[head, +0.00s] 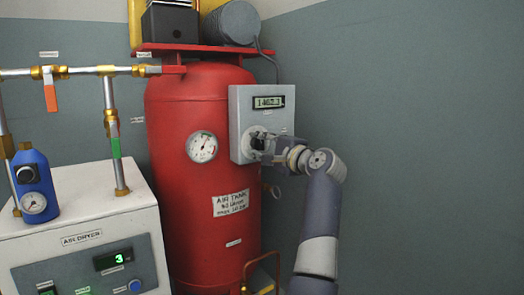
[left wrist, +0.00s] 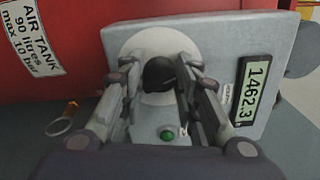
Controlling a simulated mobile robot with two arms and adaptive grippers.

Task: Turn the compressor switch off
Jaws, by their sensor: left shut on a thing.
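The compressor switch is a black rotary knob on a pale round plate on the grey control box (head: 240,105) fixed to the red air tank. In the head view the knob is largely hidden by my left gripper (head: 262,143), which reaches it from the right. In the left wrist view the black knob (left wrist: 158,72) sits between the two fingers of my left gripper (left wrist: 160,85), which is shut on it. A green button or lamp (left wrist: 167,135) shows beside the knob plate. Which position the knob points to is hard to tell. My right gripper is not in view.
The box's display (head: 268,102) reads about 1462.3. The red tank (head: 190,110) carries a round gauge (head: 201,147). A white air dryer (head: 85,225), a blue filter (head: 35,185) and pipes with an orange-handled valve (head: 50,90) stand left. Bare wall is right.

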